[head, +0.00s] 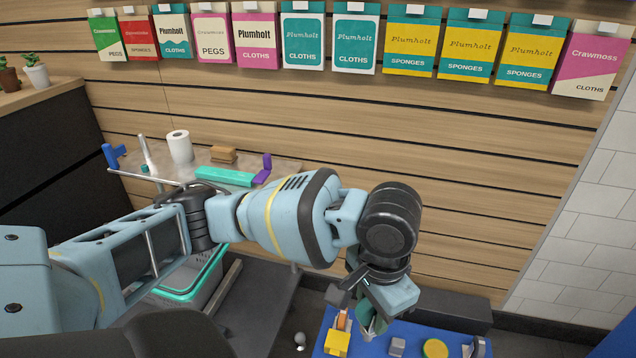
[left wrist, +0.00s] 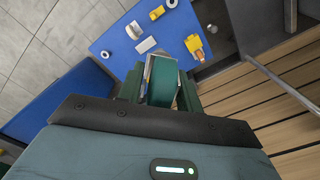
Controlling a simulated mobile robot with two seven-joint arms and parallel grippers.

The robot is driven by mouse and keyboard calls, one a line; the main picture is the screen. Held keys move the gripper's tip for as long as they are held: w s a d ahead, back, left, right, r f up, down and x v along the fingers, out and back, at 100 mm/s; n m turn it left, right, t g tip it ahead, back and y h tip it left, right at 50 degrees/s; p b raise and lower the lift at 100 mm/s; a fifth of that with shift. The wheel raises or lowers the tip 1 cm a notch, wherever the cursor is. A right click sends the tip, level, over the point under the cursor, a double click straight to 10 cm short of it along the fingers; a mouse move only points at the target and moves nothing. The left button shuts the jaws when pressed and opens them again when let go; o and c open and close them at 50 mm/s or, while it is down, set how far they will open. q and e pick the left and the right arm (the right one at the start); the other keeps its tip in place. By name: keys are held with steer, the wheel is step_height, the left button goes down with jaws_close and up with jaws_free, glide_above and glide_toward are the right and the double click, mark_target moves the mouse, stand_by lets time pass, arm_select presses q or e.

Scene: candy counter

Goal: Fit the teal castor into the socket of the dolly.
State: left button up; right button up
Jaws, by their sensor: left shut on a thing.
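My left gripper (head: 368,302) is at the lower middle of the head view, above the near blue surface. It is shut on the teal castor (head: 376,325), which is mostly hidden by the gripper there. In the left wrist view the castor (left wrist: 164,80) shows between the fingers, with a pale metallic part along its left side. The castor appears held above the blue surface (left wrist: 115,45); the exact gap cannot be told. I cannot pick out the dolly or its socket with certainty in either view. My right gripper is not in view.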

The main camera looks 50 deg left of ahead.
arm_select(q)
step_height(320, 180, down, 8)
steer(key=w+f+m, duration=0.1)
steer(key=w+m, duration=0.1)
steer(key=m, duration=0.4)
steer(key=s+a+f+m, duration=0.1)
steer(key=s+f+m, duration=0.2)
steer(key=f+m, duration=0.2)
steer(key=s+a+f+m+p, duration=0.1)
steer(key=f+m, duration=0.3)
steer(key=f, duration=0.7)
steer(key=s+a+f+m, duration=0.3)
steer(key=s+f+m, duration=0.1)
steer(key=f, duration=0.3)
steer(key=shift+s+f+m+p, duration=0.3)
steer(key=shift+f+m+p, duration=0.1)
steer(key=shift+m, duration=0.4)
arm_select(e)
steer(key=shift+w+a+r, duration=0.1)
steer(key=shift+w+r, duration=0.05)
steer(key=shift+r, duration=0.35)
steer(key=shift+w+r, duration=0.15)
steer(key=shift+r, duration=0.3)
arm_select(q)
steer(key=shift+a, duration=0.1)
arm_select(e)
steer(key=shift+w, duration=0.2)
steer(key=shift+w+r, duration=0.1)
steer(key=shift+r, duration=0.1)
